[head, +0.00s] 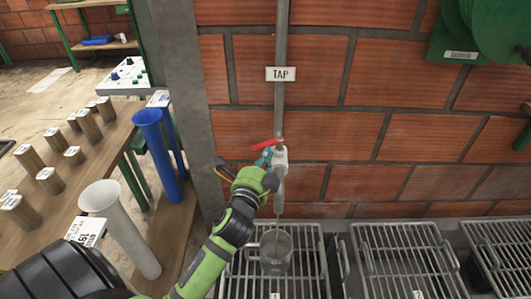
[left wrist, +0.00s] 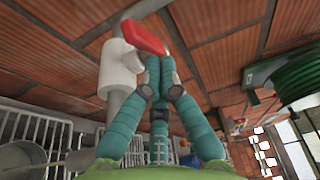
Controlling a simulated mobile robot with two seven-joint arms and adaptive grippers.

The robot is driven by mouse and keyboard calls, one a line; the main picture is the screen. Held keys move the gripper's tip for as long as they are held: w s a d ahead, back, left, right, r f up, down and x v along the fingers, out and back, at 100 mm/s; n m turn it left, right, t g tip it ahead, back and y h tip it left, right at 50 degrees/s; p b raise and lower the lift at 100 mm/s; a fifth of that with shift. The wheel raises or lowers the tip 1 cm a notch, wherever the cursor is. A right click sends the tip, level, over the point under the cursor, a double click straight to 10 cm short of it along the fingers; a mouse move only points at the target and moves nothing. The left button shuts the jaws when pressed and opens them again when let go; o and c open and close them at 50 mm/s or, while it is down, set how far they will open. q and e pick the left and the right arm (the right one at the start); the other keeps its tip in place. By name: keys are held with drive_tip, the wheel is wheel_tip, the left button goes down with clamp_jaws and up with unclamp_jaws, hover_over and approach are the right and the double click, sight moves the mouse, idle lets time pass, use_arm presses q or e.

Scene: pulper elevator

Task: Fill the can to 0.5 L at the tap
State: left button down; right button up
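The tap (head: 280,160) is a pale valve body on a vertical pipe under a "TAP" sign. Its red handle (head: 261,146) points left; it also shows in the left wrist view (left wrist: 146,37). The can (head: 272,262), grey and see-through with a side handle, stands upright on the rack under the spout. A thin line runs from the spout toward it; its fill level is not readable. My left gripper (head: 264,157) is at the red handle. Its teal fingertips (left wrist: 159,66) are together, against or just below the handle; contact is unclear. My right gripper is out of view.
Wire racks (head: 405,262) line the wall's foot to the right. At left, a wooden bench (head: 110,155) bears several wooden cylinders. Blue tubes (head: 160,150) and a white tube (head: 120,230) stand beside it. A green hose reel (head: 485,30) hangs at upper right.

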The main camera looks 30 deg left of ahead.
sight(253, 150)
use_arm(q)
drive_tip(key=shift+a, duration=0.15)
idle(0.3)
drive_tip(key=shift+a+m+h+p, duration=0.2)
drive_tip(key=shift+m+h+p, duration=0.1)
drive_tip(key=shift+h+p, duration=0.1)
drive_tip(key=shift+a+m+h+p, duration=0.3)
drive_tip(key=shift+m+h+p, duration=0.15)
drive_tip(key=shift+h, duration=0.15)
drive_tip(key=shift+w+a, duration=0.1)
drive_tip(key=shift+a, duration=0.05)
drive_tip(key=shift+a+p, duration=0.5)
drive_tip(key=shift+a, duration=0.05)
drive_tip(key=shift+w+a+p, duration=0.3)
drive_tip(key=shift+w+a, duration=0.05)
drive_tip(key=shift+a, duration=0.35)
